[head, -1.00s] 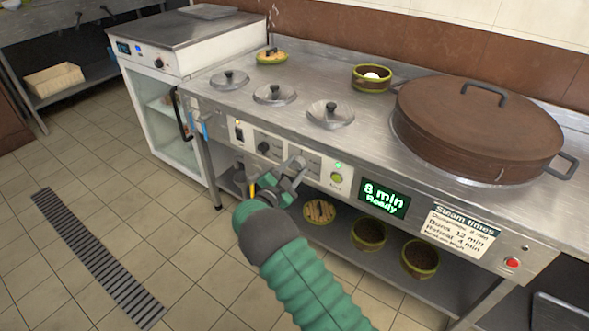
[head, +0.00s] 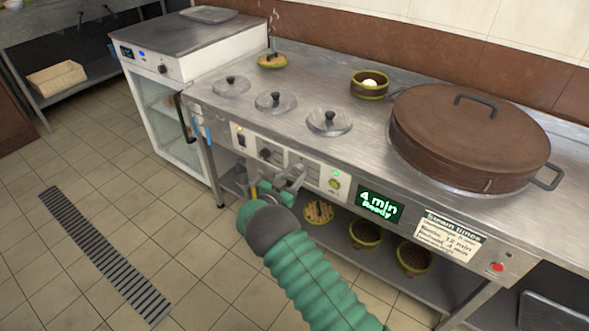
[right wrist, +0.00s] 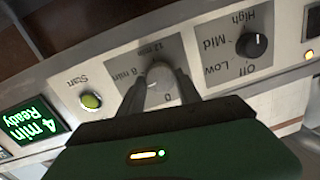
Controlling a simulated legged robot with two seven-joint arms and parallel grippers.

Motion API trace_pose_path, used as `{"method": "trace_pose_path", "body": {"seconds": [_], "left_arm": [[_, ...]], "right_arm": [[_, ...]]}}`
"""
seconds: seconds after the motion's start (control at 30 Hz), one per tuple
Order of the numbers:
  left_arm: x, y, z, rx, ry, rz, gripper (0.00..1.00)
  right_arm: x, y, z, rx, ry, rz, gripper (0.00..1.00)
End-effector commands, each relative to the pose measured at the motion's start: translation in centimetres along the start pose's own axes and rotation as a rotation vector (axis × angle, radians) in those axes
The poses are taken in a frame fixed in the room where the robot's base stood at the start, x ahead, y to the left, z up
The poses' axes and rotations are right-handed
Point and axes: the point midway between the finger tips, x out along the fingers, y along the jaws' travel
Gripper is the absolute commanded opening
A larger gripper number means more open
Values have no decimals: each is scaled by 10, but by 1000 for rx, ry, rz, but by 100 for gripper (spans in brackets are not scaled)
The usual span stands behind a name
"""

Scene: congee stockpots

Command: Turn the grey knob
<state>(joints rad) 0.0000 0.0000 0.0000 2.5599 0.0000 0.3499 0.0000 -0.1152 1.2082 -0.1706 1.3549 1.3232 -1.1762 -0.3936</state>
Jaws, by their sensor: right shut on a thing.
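The grey knob (right wrist: 160,73) is on the front panel of the steel counter, on a plate marked 0, 8 min and 12 min in the right wrist view. My right gripper (right wrist: 161,88) is shut on it, one finger on each side. In the head view my right gripper (head: 293,176) reaches the panel and hides the knob. The green display (head: 380,206) reads "4 min Ready"; it also shows in the right wrist view (right wrist: 24,120). My left gripper does not show.
A black knob (right wrist: 251,45) marked Off, Low, Mid and High sits beside the grey one. A lit Start button (right wrist: 91,101) is on the other side. A big brown lidded steamer (head: 470,135) stands on the counter (head: 340,165). The floor in front is clear.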

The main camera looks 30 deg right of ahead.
Motion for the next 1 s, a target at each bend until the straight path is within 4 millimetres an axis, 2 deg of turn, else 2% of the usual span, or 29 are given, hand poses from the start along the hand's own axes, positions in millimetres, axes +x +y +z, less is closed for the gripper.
{"method": "trace_pose_path", "body": {"seconds": [0.1, 0.5, 1.0], "left_arm": [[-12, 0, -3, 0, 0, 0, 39], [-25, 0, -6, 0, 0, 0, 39], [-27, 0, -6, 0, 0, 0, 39]], "right_arm": [[-1, -1, -2, -103, -10, 6, 0], [0, -2, -1, -364, -26, 21, 0], [0, -4, 0, -443, -30, 23, 0]]}}
